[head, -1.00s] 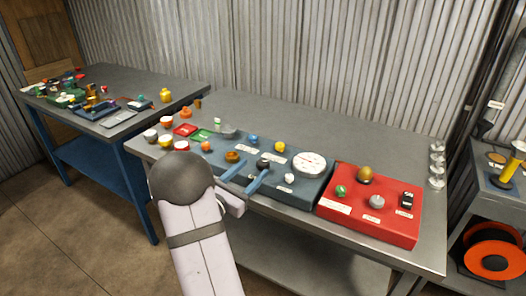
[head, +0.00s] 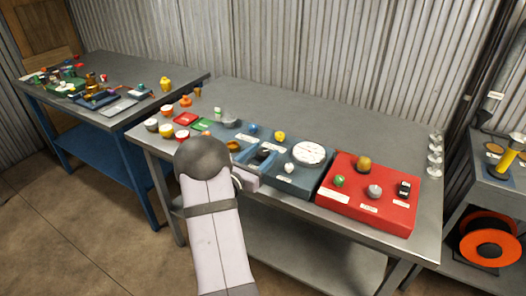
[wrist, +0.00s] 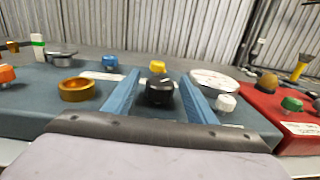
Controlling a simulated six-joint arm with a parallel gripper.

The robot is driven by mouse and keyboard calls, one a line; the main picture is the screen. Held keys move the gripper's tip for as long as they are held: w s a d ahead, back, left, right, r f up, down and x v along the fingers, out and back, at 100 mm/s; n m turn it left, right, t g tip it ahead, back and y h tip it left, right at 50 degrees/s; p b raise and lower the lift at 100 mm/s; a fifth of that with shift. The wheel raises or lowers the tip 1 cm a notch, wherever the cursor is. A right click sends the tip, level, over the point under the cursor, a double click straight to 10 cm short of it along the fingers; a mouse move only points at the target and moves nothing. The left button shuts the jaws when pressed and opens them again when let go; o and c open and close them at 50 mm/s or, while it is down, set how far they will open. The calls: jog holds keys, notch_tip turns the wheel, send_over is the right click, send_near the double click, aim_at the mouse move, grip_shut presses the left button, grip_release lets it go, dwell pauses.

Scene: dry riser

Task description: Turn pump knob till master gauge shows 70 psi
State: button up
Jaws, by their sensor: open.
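A black knob (wrist: 159,92) with a pale pointer mark stands on the blue-grey panel (wrist: 30,88). My gripper (wrist: 160,82) is open, with one blue finger on each side of this knob; a gap shows on both sides. In the head view my gripper (head: 258,155) reaches over the panel and partly hides the knob. The round white master gauge (head: 309,153) is set in the panel to the right of the knob, and also shows at a flat angle in the wrist view (wrist: 215,82). Its needle reading is too small to tell.
A brass ring-shaped knob (wrist: 76,90) is left of my fingers, and a white knob (wrist: 225,103) is close on the right. Yellow (wrist: 158,66) and blue (wrist: 110,62) knobs stand behind. A red box (head: 370,205) with several knobs is on the right.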

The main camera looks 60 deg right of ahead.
jog(key=shift+d, duration=0.3)
jog(key=c, duration=1)
jog(key=shift+c, duration=0.2)
jog(key=shift+m+g, duration=0.3)
jog(key=shift+g, duration=0.2)
jog(key=m+g+b, duration=0.2)
jog(key=g, duration=0.1)
jog(key=shift+w+f+y, duration=0.1)
jog(key=shift+f+y, duration=0.05)
jog(key=shift+y, duration=0.15)
jog(key=shift+m+g+y+b, duration=0.4)
jog(key=shift+m+g+y, duration=0.65)
jog(key=shift+g, duration=0.65)
jog(key=shift+m+g+y+b, duration=0.4)
jog(key=shift+m+g+y, duration=0.25)
jog(key=shift+m+g, duration=0.9)
jog(key=shift+g+y, duration=0.3)
jog(key=shift+g, duration=0.15)
jog(key=o, duration=1)
